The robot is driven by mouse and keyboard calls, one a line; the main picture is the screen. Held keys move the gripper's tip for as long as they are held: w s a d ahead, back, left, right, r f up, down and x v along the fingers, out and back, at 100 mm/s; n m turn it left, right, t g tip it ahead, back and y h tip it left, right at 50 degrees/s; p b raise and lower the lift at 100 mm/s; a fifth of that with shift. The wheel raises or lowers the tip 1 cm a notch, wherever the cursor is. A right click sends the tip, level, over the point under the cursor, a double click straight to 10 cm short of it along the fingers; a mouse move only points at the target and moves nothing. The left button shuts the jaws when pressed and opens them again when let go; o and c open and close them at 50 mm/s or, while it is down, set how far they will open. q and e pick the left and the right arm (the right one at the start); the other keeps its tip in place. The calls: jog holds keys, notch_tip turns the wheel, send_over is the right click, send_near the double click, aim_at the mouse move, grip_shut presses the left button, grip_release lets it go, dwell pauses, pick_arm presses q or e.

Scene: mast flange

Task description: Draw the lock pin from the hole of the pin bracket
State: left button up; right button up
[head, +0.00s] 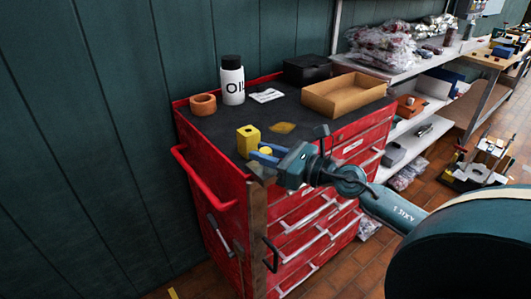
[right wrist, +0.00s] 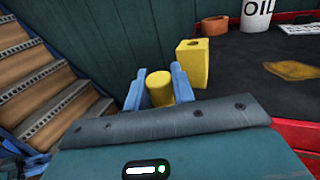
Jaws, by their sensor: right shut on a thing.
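The pin bracket (head: 248,141) is a yellow block on the dark top of the red tool cabinet, near its front left corner. In the right wrist view the bracket (right wrist: 193,66) stands upright with a dark hole in its top, and nothing shows in that hole. My right gripper (head: 263,153) is shut on the lock pin (head: 265,151), a yellow cylinder. In the right wrist view the pin (right wrist: 159,86) shows between the two blue fingers, to the left of the bracket and apart from it. The pin's lower end is hidden. My left gripper is not in view.
On the red cabinet (head: 225,185) stand an orange-brown ring (head: 203,104), a white oil bottle (head: 232,82), a black box (head: 307,69) and an open cardboard tray (head: 343,95). A yellow-brown patch (head: 283,127) lies near the bracket. A green wall (head: 110,110) rises behind.

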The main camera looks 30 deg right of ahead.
jog(key=shift+r+p, duration=0.4)
jog(key=shift+r, duration=0.2)
jog(key=shift+r+p, duration=2)
jog(key=shift+r, duration=0.1)
jog(key=shift+r+p, duration=0.35)
jog(key=shift+r, duration=0.2)
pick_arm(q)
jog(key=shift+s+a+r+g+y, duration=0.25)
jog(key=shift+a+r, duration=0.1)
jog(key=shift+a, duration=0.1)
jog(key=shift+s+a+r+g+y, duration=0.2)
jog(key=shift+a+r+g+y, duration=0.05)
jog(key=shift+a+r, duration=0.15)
pick_arm(e)
jog(key=shift+r, duration=0.1)
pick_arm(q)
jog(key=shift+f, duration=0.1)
